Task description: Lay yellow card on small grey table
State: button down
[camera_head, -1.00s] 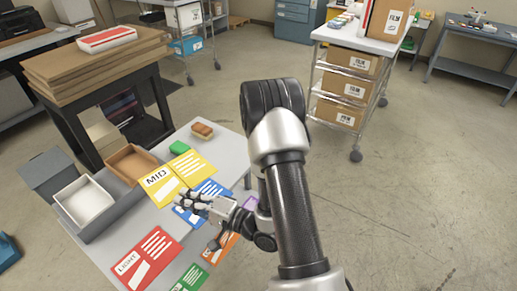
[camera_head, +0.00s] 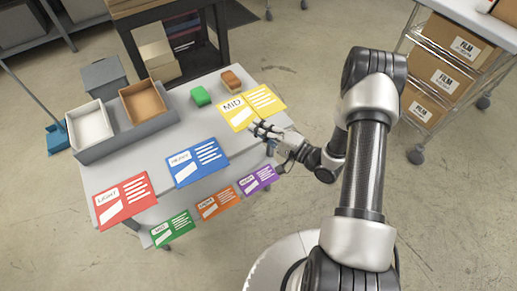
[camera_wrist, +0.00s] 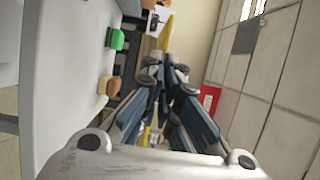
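The yellow card (camera_head: 249,109), marked MID, is at the right end of a light grey table (camera_head: 150,155), partly past its edge. My gripper (camera_head: 258,131) is at the card's lower edge. In the wrist view, my gripper's fingers (camera_wrist: 166,62) come together at a yellow strip (camera_wrist: 166,34), the card seen nearly edge-on, so they look shut on it. The card's height above the table is hard to tell. I cannot tell whether this table is the small grey table.
Blue (camera_head: 197,162) and red (camera_head: 124,199) cards are on the left; green, orange and purple cards show along the front edge. A green block (camera_head: 200,96), brown block (camera_head: 231,80) and two bins stand behind.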

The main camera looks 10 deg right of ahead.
notch_tip(320, 180, down, 14)
jog(key=b, duration=0.4)
jog(key=shift+f, duration=0.15)
jog(key=shift+f+b, duration=0.2)
jog(key=shift+b, duration=0.1)
jog(key=c, duration=1.8)
grip_release()
jog(key=shift+r, duration=0.1)
